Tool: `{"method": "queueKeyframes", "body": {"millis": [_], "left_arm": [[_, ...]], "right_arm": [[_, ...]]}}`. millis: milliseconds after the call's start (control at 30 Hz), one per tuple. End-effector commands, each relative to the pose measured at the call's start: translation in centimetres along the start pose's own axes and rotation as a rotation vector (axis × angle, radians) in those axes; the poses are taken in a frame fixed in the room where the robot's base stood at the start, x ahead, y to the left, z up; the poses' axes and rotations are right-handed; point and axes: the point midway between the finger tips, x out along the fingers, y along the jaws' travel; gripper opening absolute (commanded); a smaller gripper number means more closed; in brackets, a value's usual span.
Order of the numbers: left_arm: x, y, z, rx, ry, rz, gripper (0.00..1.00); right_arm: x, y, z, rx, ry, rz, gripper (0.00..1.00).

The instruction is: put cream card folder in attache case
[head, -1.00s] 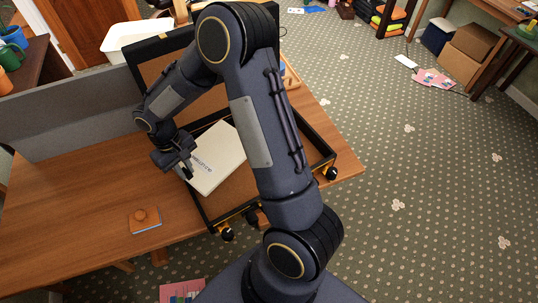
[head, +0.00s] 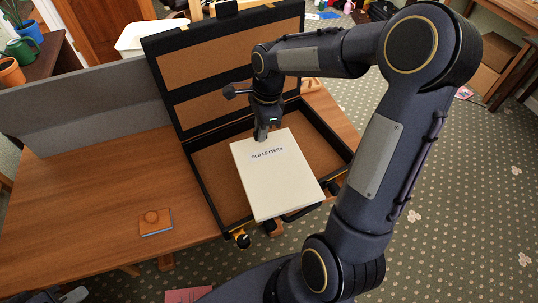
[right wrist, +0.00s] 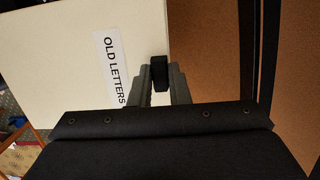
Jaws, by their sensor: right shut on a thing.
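The cream card folder (head: 275,185), labelled OLD LETTERS, is over the open attache case (head: 214,165). It covers part of the case's tan floor and its front rim, and its near end reaches past that rim. My right gripper (head: 262,136) is shut on the folder's far edge, beside the label. The folder fills the left of the right wrist view (right wrist: 70,60), with the case's tan lining (right wrist: 205,50) to its right. The gap between folder and case floor is hard to judge. My left gripper (head: 72,296) barely shows at the bottom left corner; its jaws are unclear.
The case's lid (head: 185,70) stands upright at the back. A grey panel (head: 90,105) runs along the table's back left. A small orange-and-blue item (head: 155,222) lies on the wooden table (head: 90,190). The table's left part is mostly clear.

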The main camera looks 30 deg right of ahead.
Motion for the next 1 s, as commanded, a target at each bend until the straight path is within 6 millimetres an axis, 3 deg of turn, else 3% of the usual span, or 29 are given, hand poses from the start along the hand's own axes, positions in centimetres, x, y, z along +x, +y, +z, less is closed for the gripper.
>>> {"method": "queueKeyframes", "body": {"millis": [367, 533, 700, 867, 1000], "left_arm": [[-1.7, 0.8, -0.8, 0.000, 0.000, 0.000, 0.00], [-2.1, 1.0, -1.1, 0.000, 0.000, 0.000, 0.00], [-2.4, 1.1, -1.2, 0.000, 0.000, 0.000, 0.00], [-2.5, 1.1, -1.3, 0.000, 0.000, 0.000, 0.00], [-2.7, 1.2, -1.4, 0.000, 0.000, 0.000, 0.00]], "right_arm": [[2.8, -7.4, -4.2, 0.019, -0.003, 0.001, 0.00], [5.9, -10.0, -5.9, 0.016, -0.003, 0.004, 0.00], [7.7, -11.5, -6.9, 0.014, -0.003, 0.000, 0.00], [8.4, -12.1, -7.3, 0.013, -0.001, -0.001, 0.00], [10.1, -12.2, -7.7, 0.014, -0.001, 0.003, 0.00]]}}
